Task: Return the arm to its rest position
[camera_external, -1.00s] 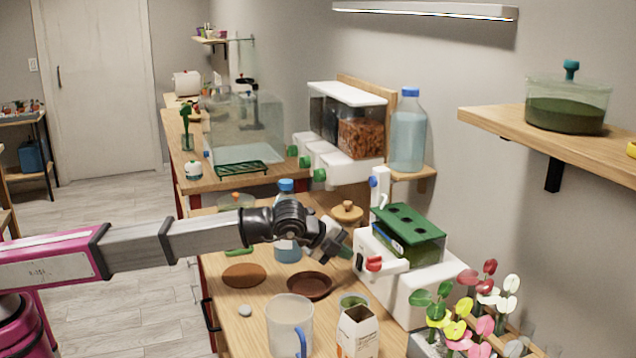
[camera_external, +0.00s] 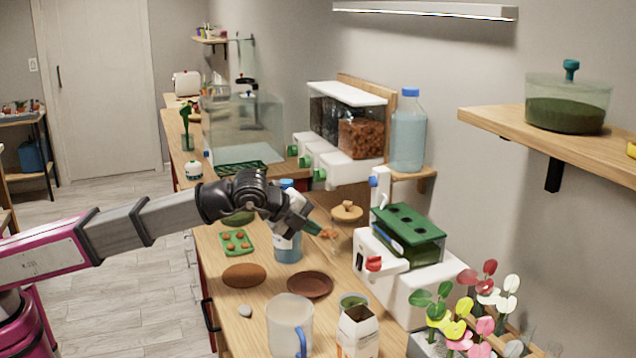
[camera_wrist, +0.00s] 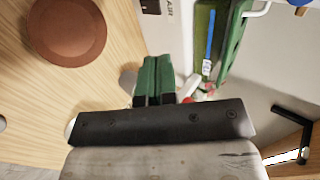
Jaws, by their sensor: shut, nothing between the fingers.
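My gripper (camera_external: 318,229) hangs above the wooden counter, in front of the wooden-lidded jar and left of the white appliance, with nothing in it. Its green fingers lie side by side, shut, in the wrist view (camera_wrist: 155,75). My arm reaches in from the left and passes in front of a blue-capped bottle (camera_external: 287,250), hiding part of it. A brown saucer (camera_external: 310,285) lies on the counter below my gripper; it also shows at the upper left of the wrist view (camera_wrist: 67,30).
A white appliance (camera_external: 415,285) with a green-topped tank stands on the right. A glass mug (camera_external: 290,318), a carton (camera_external: 358,335) and coloured plants (camera_external: 480,310) stand in front. A green tray (camera_external: 237,242) lies left of the bottle. The floor at left is clear.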

